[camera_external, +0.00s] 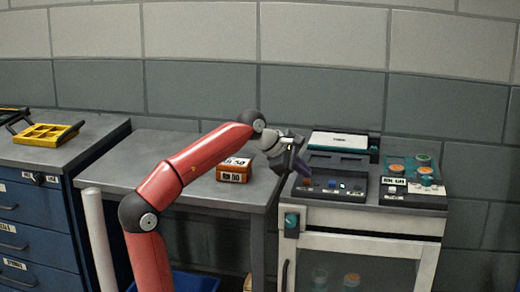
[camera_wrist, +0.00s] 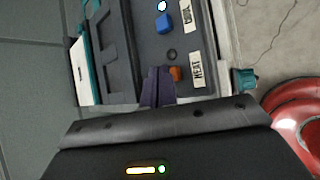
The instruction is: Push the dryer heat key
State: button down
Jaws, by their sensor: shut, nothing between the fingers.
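The heat key is a small orange key (camera_wrist: 177,74) beside a HEAT label (camera_wrist: 197,71) on the dryer's dark control panel (camera_wrist: 146,40). In the external view the key (camera_external: 308,183) is a small reddish spot at the panel's left end. My gripper (camera_wrist: 157,84) is shut and empty. In the wrist view its purple-grey fingers are just left of the orange key. In the external view my gripper (camera_external: 303,169) points down over the panel's left end. I cannot tell whether the fingertips touch the panel.
A blue key (camera_wrist: 164,22) with a COOL label (camera_wrist: 190,16) is farther along the panel. A dark round lamp (camera_wrist: 171,55) is between the keys, and a lit one (camera_wrist: 162,6) is past the blue key. A teal knob (camera_external: 291,222) is on the cabinet front. An orange box (camera_external: 234,171) stands left.

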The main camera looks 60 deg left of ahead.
jog(key=shift+f, duration=0.35)
jog(key=shift+r, duration=0.15)
jog(key=shift+r+p, duration=0.8)
notch_tip(320, 180, up, 4)
jog(key=p, duration=0.3)
jog(key=shift+f+p, duration=0.15)
jog(key=shift+p, duration=0.15)
notch_tip(320, 180, up, 2)
jog(key=shift+r+p, duration=0.15)
jog(key=shift+p, duration=0.3)
